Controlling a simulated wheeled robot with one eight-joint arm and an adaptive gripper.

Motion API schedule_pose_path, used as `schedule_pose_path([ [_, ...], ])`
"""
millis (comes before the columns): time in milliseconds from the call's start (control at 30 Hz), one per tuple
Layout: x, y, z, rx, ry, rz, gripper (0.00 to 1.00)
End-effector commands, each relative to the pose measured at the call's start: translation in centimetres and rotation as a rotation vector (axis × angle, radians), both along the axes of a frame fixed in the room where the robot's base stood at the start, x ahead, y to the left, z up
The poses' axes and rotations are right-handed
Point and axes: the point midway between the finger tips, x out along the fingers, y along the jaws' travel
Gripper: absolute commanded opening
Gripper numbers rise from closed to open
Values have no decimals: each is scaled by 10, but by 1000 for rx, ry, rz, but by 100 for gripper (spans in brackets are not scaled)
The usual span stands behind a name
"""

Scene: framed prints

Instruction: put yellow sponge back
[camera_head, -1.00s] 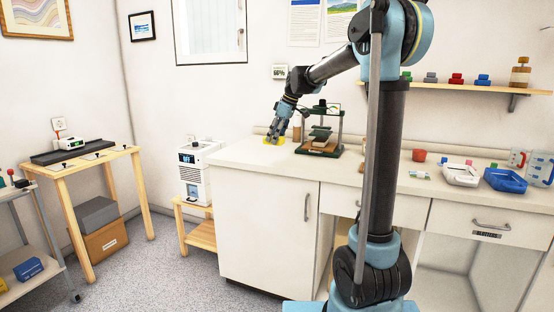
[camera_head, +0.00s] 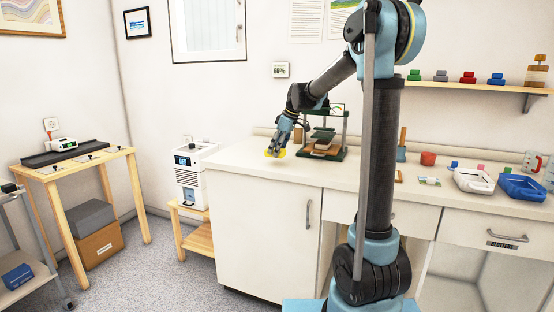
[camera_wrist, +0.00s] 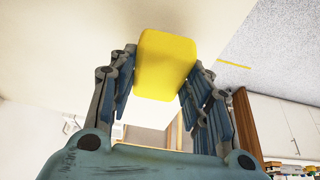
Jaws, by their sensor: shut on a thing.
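The yellow sponge (camera_head: 275,153) is between the fingers of my gripper (camera_head: 277,148), over the left part of the white counter (camera_head: 245,157). In the wrist view the sponge (camera_wrist: 167,62) is a rounded yellow block, with a finger of my gripper (camera_wrist: 160,78) on each side of it. My gripper is shut on it. I cannot tell whether the sponge touches the counter top or is just above it.
A green-framed stand (camera_head: 324,140) is close to the right of my gripper. Farther right are a red cup (camera_head: 428,158), a white tray (camera_head: 474,180) and a blue tray (camera_head: 521,187). A white device (camera_head: 190,178) stands left of the counter on a wooden stand (camera_head: 193,236).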

Motion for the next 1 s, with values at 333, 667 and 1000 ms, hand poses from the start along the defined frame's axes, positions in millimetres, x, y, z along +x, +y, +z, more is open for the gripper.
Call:
schedule_pose_path([
  [333, -1, 2, -38, 0, 0, 2, 19],
  [667, -1, 2, -38, 0, 0, 3, 54],
  [1000, -1, 3, -38, 0, 0, 3, 65],
])
